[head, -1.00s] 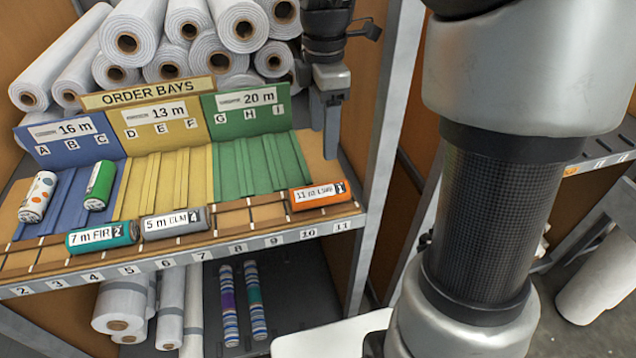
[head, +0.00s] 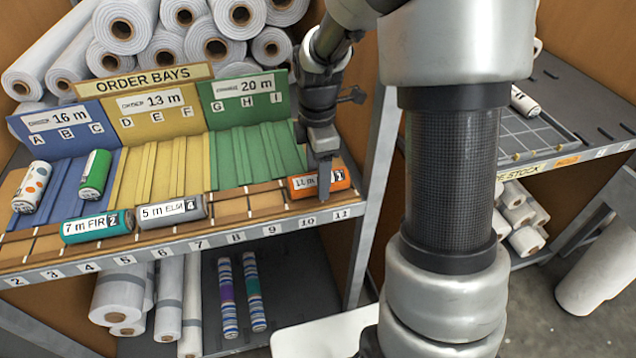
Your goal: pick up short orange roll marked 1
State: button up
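The short orange roll marked 1 (head: 303,190) lies on the front strip of the shelf at the right, near the numbers 10 and 11. Its label is partly hidden by my gripper (head: 324,186). My gripper points down at the right part of the roll, with a finger in front of it. Whether the fingers are closed on the roll or apart around it cannot be told from this view. The roll appears to rest on the shelf.
Blue, yellow and green (head: 245,165) order bays stand behind. A grey post (head: 374,170) rises close to the right of my gripper.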

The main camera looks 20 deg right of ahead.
jog(key=shift+f, duration=0.65)
jog(key=c, duration=1.1)
jog(key=shift+r, duration=0.1)
jog(key=shift+c, duration=0.2)
